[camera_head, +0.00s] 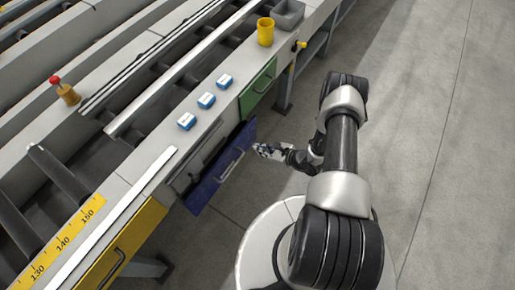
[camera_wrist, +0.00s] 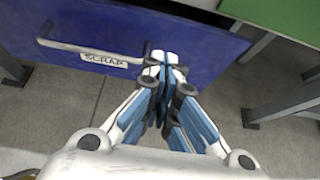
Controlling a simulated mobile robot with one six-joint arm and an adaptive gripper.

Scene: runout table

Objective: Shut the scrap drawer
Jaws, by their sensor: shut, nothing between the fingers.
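The scrap drawer (camera_head: 220,168) is the blue-fronted one in the side of the runout table, and it stands pulled out from the table face. Its blue front fills the upper part of the wrist view (camera_wrist: 210,45), with a pale bar handle (camera_wrist: 90,49) and a label reading SCRAP (camera_wrist: 104,60). My gripper (camera_head: 257,149) is shut and empty, just right of the blue front in the head view. In the wrist view its fingertips (camera_wrist: 165,58) overlap the front, right of the handle. I cannot tell whether they touch it.
A green drawer (camera_head: 258,90) and a yellow drawer (camera_head: 125,245) flank the blue one. Several blue-and-white blocks (camera_head: 206,101), a yellow cup (camera_head: 265,32) and a grey bin (camera_head: 288,14) stand on the table edge. Table legs (camera_head: 285,92) stand below. Open floor (camera_head: 430,150) lies to the right.

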